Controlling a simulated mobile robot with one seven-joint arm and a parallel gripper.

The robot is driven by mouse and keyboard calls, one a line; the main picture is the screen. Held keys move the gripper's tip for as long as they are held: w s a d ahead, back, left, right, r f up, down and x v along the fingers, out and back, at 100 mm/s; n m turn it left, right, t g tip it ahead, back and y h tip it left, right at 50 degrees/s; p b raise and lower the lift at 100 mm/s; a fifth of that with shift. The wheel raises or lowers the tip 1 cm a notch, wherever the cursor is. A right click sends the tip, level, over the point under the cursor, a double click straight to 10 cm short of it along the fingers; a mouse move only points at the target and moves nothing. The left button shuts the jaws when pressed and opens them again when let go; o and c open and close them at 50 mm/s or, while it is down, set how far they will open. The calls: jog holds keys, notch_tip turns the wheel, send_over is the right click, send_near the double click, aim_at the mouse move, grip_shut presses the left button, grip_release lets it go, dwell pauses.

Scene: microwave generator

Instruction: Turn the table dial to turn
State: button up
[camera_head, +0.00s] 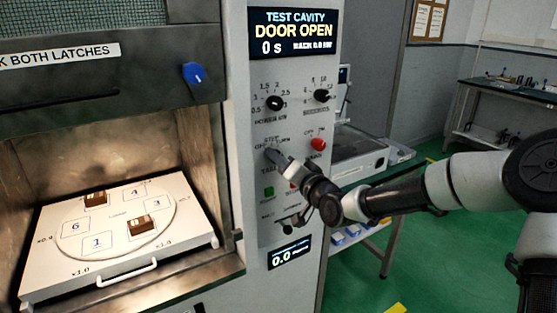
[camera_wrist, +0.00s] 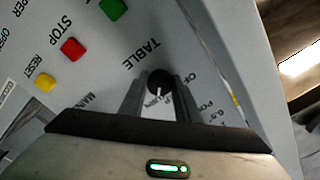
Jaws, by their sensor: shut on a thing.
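The table dial (camera_wrist: 159,82) is a small black knob with a white pointer line, on the grey control panel below the word TABLE in the wrist view. My gripper (camera_wrist: 160,98) has its two fingers on either side of the knob, shut on it.
The panel also holds a power knob (camera_head: 275,103), a second black knob (camera_head: 321,95), a red knob (camera_head: 317,144) and a green button (camera_wrist: 113,8). Red STOP (camera_wrist: 73,49) and yellow RESET (camera_wrist: 45,82) buttons are nearby. The display (camera_head: 293,33) reads DOOR OPEN.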

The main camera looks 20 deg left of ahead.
jog(key=o, duration=1)
jog(key=shift+o, duration=0.2)
jog(key=shift+d, duration=0.1)
jog(key=p+v, duration=0.1)
jog(key=v, duration=1.6)
jog(key=shift+s+p, duration=0.2)
jog(key=shift+p, duration=0.15)
